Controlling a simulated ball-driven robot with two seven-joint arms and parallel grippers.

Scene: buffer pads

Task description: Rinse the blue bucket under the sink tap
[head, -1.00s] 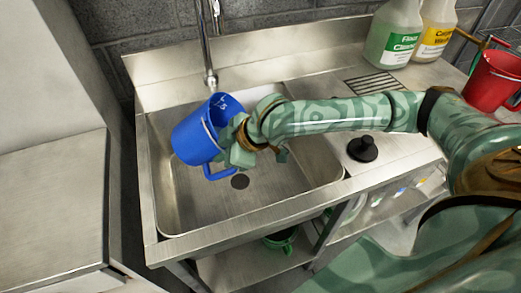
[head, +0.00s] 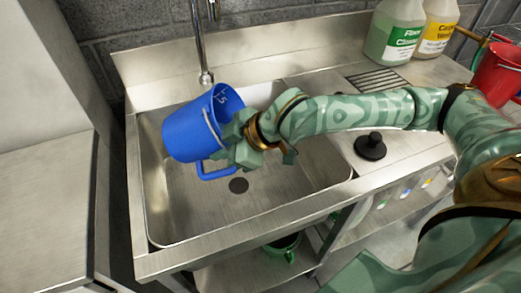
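The blue bucket (head: 190,130) is held tilted above the sink basin (head: 300,185), with its mouth toward the upper right, just below and beside the tap (head: 203,55). The tap's spout end is close to the bucket's rim; I see no water stream. My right gripper (head: 232,140) is at the bucket's right side by the handle and appears closed on it; the fingertips are partly hidden by the bucket and the gripper body. My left gripper is not in view.
A black plunger-like stopper (head: 370,147) stands on the drainboard right of the basin. Two cleaner bottles (head: 393,32) and a red bucket (head: 497,75) are at the back right. A green container (head: 283,246) sits on the lower shelf. A metal cabinet (head: 45,200) stands at left.

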